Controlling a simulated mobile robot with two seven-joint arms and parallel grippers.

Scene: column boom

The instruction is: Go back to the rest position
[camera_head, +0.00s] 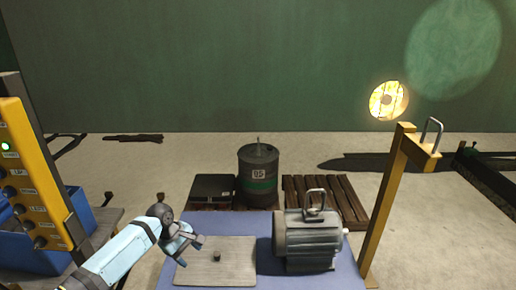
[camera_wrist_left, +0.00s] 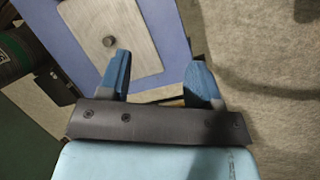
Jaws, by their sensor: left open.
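My left gripper (camera_head: 188,250) is in the head view, over the left edge of the blue table surface and left of the grey plate. In the left wrist view its two blue fingers (camera_wrist_left: 158,82) stand wide apart with nothing between them. The grey plate (camera_head: 235,248) lies on the blue surface (camera_head: 262,222) and has a small dark knob (camera_head: 216,257) on it. The plate also shows in the left wrist view (camera_wrist_left: 150,35), beyond the fingers. My right gripper is in neither view.
A grey motor (camera_head: 308,240) with a lifting handle stands right of the plate. A yellow post (camera_head: 387,205) with a metal shackle rises at the right. A yellow control panel (camera_head: 35,175) and a blue bin (camera_head: 85,212) are at the left. A drum (camera_head: 258,175) stands behind the table.

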